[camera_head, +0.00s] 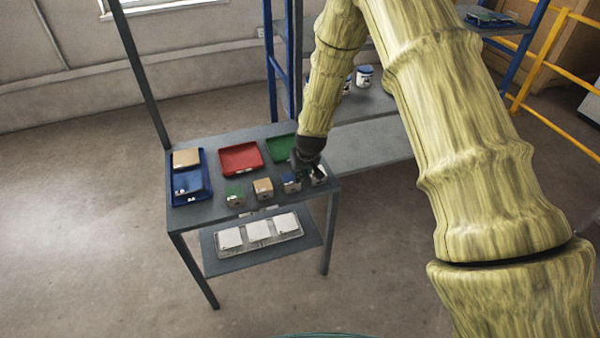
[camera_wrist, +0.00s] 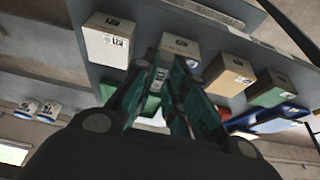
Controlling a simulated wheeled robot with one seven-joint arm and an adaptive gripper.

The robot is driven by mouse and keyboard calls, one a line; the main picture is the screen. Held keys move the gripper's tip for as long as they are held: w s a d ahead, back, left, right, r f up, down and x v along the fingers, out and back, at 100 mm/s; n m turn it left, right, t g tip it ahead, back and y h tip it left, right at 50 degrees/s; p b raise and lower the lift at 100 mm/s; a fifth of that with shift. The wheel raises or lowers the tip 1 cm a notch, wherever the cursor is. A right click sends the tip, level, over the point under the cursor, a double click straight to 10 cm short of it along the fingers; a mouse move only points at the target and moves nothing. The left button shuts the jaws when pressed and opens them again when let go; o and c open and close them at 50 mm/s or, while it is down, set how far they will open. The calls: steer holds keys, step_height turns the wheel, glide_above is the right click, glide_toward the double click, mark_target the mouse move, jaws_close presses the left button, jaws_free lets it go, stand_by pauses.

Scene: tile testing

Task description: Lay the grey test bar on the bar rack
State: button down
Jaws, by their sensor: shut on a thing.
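My gripper (camera_head: 308,168) is over the right end of the grey table, near the front row of blocks. In the wrist view its dark green fingers (camera_wrist: 168,88) are close together on a small greyish piece with a pale label (camera_wrist: 160,76), which appears to be the grey test bar. The fingers hide most of it, and in the head view I cannot make it out clearly. I cannot pick out the bar rack with certainty in either view.
Blocks stand along the table's front: green (camera_head: 235,196), tan (camera_head: 264,189), blue (camera_head: 291,183) and pale grey (camera_head: 319,175). White tiles (camera_head: 259,230) lie on the lower shelf.

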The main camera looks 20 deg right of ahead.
steer(key=shift+f, duration=0.7)
steer(key=shift+f, duration=0.65)
steer(key=c, duration=1.5)
jaws_free()
steer(key=shift+o, duration=0.2)
steer(key=shift+r, duration=0.1)
steer(key=shift+r+p, duration=0.3)
steer(key=shift+r, duration=0.4)
steer(key=shift+s+r+b, duration=0.1)
steer(key=shift+b, duration=0.25)
steer(key=b+v, duration=0.2)
steer(key=v, duration=0.9)
steer(key=shift+r+b, duration=0.2)
steer(key=shift+b, duration=0.2)
